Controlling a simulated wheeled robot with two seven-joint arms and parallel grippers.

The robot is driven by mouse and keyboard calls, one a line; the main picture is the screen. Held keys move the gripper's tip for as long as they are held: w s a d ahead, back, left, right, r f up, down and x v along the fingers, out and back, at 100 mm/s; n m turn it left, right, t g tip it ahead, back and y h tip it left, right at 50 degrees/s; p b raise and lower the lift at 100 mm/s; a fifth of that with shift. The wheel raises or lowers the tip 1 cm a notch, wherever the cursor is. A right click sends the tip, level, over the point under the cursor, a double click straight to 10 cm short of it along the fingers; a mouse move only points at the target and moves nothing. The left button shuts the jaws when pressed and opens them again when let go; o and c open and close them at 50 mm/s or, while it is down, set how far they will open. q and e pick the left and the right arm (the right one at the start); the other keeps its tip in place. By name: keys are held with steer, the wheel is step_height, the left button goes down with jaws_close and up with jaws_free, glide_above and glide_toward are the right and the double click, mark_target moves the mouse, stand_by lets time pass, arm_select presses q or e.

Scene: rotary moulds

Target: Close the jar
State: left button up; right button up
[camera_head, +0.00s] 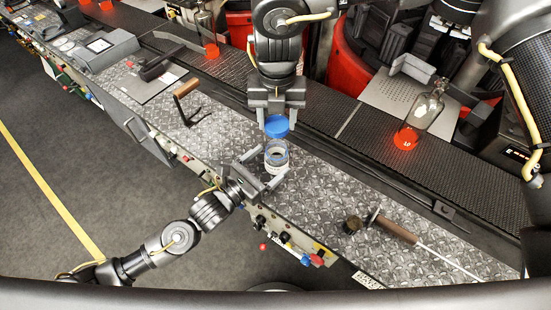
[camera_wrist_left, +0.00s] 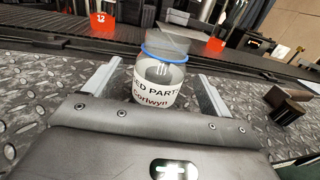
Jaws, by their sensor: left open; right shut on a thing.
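A clear jar (camera_head: 275,158) with a white label stands on the patterned metal worktop; it also shows in the left wrist view (camera_wrist_left: 156,88), with a blue band near its top. My left gripper (camera_head: 266,170) is open, its fingers on either side of the jar; in the left wrist view a gap shows beside the jar. My right gripper (camera_head: 277,110) is shut on a blue lid (camera_head: 277,127), held just behind and seemingly above the jar in the head view. The lid looks apart from the jar. Whether the jar holds anything is unclear.
A wooden-handled tool (camera_head: 395,228) and a small dark cylinder (camera_head: 351,224) lie at front right. A dark conveyor strip (camera_head: 330,115) runs behind the worktop.

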arm_select(q)
steer(key=x, duration=0.5)
steer(key=shift+w+d, duration=0.2)
steer(key=shift+w, duration=0.05)
steer(key=c, duration=1.4)
steer(key=shift+c, duration=0.2)
arm_select(e)
glide_above(276, 141)
steer(key=s, duration=0.2)
steer(key=shift+s+f, duration=0.15)
steer(key=shift+f, duration=2.25)
steer(key=shift+f, duration=0.15)
steer(key=shift+f, duration=0.75)
steer(key=shift+f, duration=0.55)
